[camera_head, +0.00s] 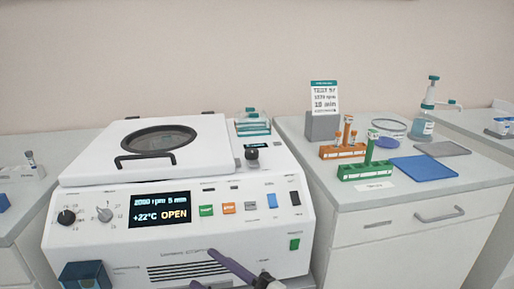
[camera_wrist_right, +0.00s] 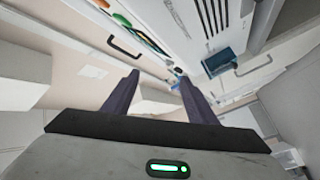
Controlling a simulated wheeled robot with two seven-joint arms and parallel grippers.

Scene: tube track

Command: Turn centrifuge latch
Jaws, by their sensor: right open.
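The white centrifuge (camera_head: 130,258) stands on the counter with its lid (camera_head: 90,170) down. The lid has a round dark window and a black handle. The display (camera_head: 160,211) reads "2000 rpm 5 min", "+22°C" and "OPEN". My right gripper (camera_head: 203,268) is low in front of the centrifuge, well below the knob. In the right wrist view its purple fingers (camera_wrist_right: 158,76) are apart with nothing between them. My left gripper is not in view.
A blue box (camera_head: 85,275) is at the centrifuge's lower left front. On the right counter stand an orange rack (camera_head: 343,152), a green rack (camera_head: 364,172), a blue mat (camera_head: 424,167), a sign (camera_head: 324,97) and a pump bottle (camera_head: 424,122). A drawer handle (camera_head: 440,216) sticks out below.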

